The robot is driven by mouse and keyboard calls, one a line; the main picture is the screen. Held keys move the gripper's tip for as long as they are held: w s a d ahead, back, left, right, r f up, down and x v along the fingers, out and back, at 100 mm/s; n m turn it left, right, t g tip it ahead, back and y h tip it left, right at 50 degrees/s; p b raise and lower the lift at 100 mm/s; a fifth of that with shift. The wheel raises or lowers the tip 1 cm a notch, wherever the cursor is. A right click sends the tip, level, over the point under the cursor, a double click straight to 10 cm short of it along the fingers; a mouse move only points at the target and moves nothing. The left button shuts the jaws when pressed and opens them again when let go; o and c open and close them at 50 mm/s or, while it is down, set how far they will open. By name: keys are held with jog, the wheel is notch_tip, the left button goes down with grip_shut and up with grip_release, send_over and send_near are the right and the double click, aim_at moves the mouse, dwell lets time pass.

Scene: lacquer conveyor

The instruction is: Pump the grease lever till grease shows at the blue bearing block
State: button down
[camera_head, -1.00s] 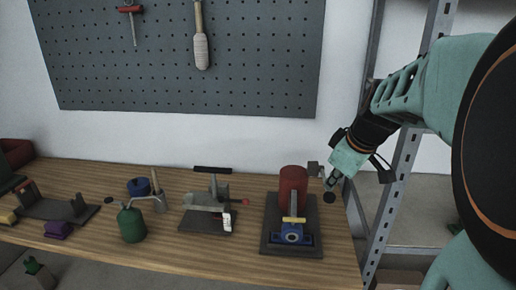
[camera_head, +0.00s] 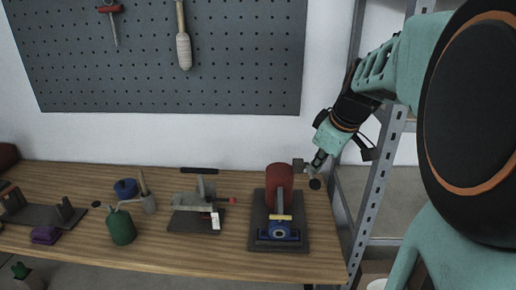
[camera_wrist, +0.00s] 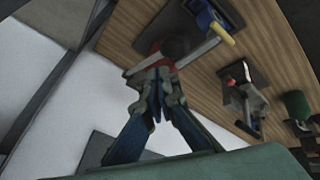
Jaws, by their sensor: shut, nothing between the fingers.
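The grease pump has an upright red cylinder (camera_head: 279,187) on a dark base plate (camera_head: 258,243) at the right of the bench. The blue bearing block (camera_head: 263,235) is at its front, below a yellow piece (camera_head: 270,217). No grease is discernible at this size.
A clamp-like tool (camera_head: 199,220) stands left of the pump, then a green can (camera_head: 121,228) and a blue round item (camera_head: 125,188). A grey shelf post (camera_head: 376,190) stands close right of the bench. A pegboard (camera_head: 240,60) hangs behind.

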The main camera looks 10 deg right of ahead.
jog(key=r+p, duration=0.1)
jog(key=w+r+p, duration=0.1)
jog(key=r, duration=0.1)
jog(key=r+p, duration=0.1)
jog(key=shift+w+d+r, duration=0.25)
jog(key=shift+r, duration=0.15)
dwell(0.5)
